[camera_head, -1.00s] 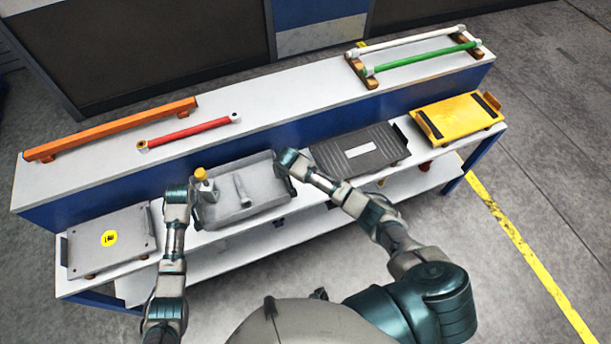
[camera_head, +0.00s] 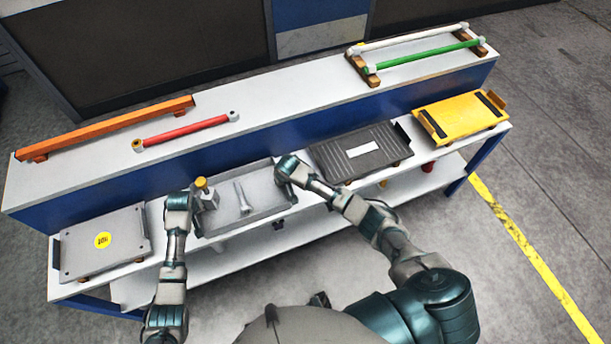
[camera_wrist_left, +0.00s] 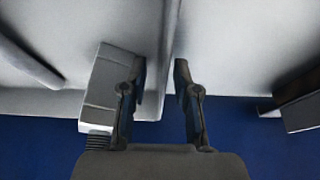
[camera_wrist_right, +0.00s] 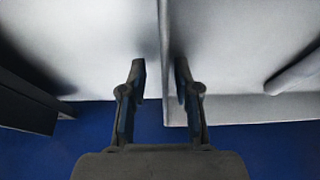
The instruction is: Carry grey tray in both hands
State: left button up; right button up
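The grey tray (camera_head: 248,222) sits on the lower ledge of the bench, left of the ribbed dark tray. It holds a grey block with a yellow knob (camera_head: 207,195) at its left and a pale rod-like piece (camera_head: 243,198) in the middle. My left gripper (camera_head: 180,196) is at the tray's left side. In the left wrist view its fingers (camera_wrist_left: 159,78) stand apart on either side of the tray wall (camera_wrist_left: 169,55). My right gripper (camera_head: 284,165) is at the right side. Its fingers (camera_wrist_right: 160,75) likewise stand apart around the wall (camera_wrist_right: 165,50).
A grey plate with a yellow sticker (camera_head: 103,240) lies to the left, and the dark tray (camera_head: 375,160) lies close on the right, then a yellow tray (camera_head: 460,118). The raised back shelf carries an orange bar (camera_head: 110,127), a red bar (camera_head: 185,131) and a green bar (camera_head: 425,56).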

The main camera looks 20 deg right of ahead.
pick_arm(q)
jog(key=shift+s+r, duration=0.1)
jog(key=shift+r, duration=0.3)
pick_arm(e)
jog(key=shift+a, duration=0.1)
jog(key=shift+r, duration=0.1)
pick_arm(q)
jog(key=v, duration=1.1)
pick_arm(e)
jog(key=v, duration=1.1)
jog(key=shift+r, duration=0.25)
jog(key=shift+s, duration=0.15)
